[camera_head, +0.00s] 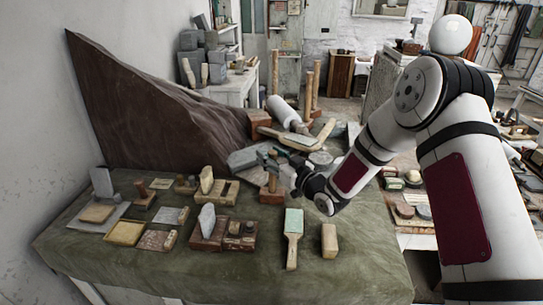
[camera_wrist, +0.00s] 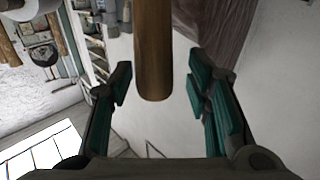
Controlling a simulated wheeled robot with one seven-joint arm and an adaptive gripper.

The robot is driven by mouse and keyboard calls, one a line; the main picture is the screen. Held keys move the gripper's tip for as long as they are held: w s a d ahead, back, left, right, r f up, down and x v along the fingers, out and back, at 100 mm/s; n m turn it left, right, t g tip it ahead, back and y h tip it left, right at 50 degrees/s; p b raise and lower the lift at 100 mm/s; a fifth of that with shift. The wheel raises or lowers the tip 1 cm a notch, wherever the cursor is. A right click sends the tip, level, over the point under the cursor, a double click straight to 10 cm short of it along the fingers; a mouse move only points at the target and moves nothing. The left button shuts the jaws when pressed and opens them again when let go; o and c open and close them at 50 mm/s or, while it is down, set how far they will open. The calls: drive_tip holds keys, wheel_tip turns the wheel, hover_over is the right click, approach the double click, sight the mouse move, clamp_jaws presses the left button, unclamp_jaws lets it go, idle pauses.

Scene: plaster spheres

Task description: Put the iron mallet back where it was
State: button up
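My gripper (camera_head: 273,158) is over the back middle of the cloth-covered table, above a small reddish-brown block (camera_head: 272,197). A short upright handle (camera_head: 272,182) stands at this block. In the wrist view a round wooden handle (camera_wrist: 153,45) lies between the two teal fingers of my gripper (camera_wrist: 158,88). The fingers are apart, with a gap on both sides of the handle. It is likely the mallet's handle; its iron head is not clearly seen in either view.
Small blocks and stone pieces crowd the table's left half. A green-faced brush-like tool (camera_head: 293,222) and a tan block (camera_head: 329,241) lie at the front right. A white roller (camera_head: 283,111) and upright wooden posts (camera_head: 316,85) stand behind. The table's front edge (camera_head: 200,270) is bare.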

drive_tip(key=shift+r, duration=0.1)
drive_tip(key=v, duration=1.2)
drive_tip(key=w+d+r+g+h, duration=0.1)
drive_tip(key=d+r+h, duration=0.6)
drive_tip(key=s+d+r+m+g+h, duration=0.2)
drive_tip(key=s+d+r+m+h, duration=0.25)
drive_tip(key=s+d+r, duration=0.35)
drive_tip(key=s+r+m+g, duration=0.1)
drive_tip(key=s+m+g, duration=0.1)
drive_tip(key=s, duration=1.1)
drive_tip(key=s+d+r+m+g, duration=0.1)
drive_tip(key=s+r+m+g, duration=0.1)
drive_tip(key=s, duration=1.1)
drive_tip(key=shift+d+g+h, duration=0.2)
drive_tip(key=shift+g+h, duration=0.2)
drive_tip(key=shift+h, duration=0.05)
